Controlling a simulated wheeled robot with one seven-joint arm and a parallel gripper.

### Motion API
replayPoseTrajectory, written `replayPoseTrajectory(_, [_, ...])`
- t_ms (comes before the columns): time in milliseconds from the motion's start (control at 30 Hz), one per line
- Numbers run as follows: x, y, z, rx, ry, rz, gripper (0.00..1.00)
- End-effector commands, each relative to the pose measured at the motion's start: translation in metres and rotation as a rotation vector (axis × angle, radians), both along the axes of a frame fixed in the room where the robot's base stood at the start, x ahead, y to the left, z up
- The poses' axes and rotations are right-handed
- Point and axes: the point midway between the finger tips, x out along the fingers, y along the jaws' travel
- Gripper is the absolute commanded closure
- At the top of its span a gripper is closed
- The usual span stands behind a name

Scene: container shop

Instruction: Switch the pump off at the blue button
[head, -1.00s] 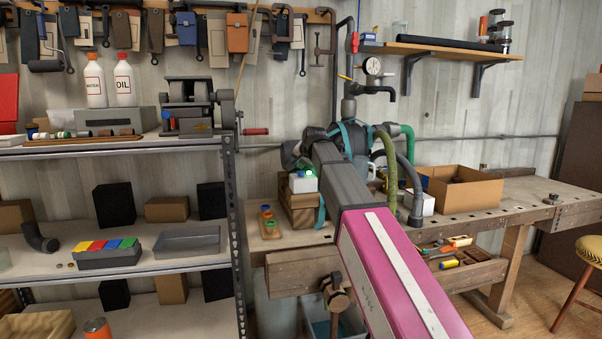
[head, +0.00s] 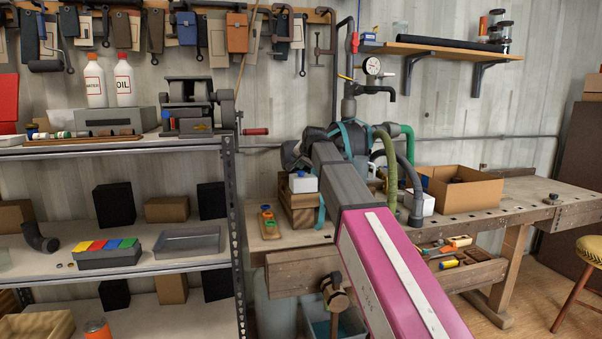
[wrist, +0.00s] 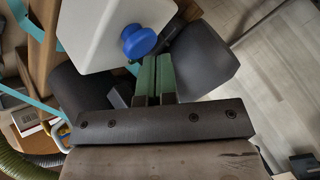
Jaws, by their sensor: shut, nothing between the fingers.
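The blue button (wrist: 138,42) sits on a white box (wrist: 100,28) in the wrist view. My gripper (wrist: 150,60) is shut and empty, its two green fingers side by side. Their tips are right at the button's lower edge; I cannot tell whether they touch it. In the head view the white box (head: 304,184) stands on a wooden crate (head: 299,208), with a bit of blue (head: 300,174) on top. No green light shows on it. My arm hides my fingers in the head view.
The box stands at the left end of the workbench (head: 480,215), near pipes and a green hose (head: 389,165). A small board with coloured knobs (head: 267,222) lies in front. A cardboard box (head: 460,190) stands to the right. A metal shelf (head: 229,240) is close on the left.

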Motion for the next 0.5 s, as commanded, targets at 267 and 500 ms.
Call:
replayPoseTrajectory(267, [0.0000,0.0000,0.0043,0.000,0.000,0.000,1.00])
replayPoseTrajectory(500, [0.0003,0.0001,0.0088,0.000,-0.001,-0.001,1.00])
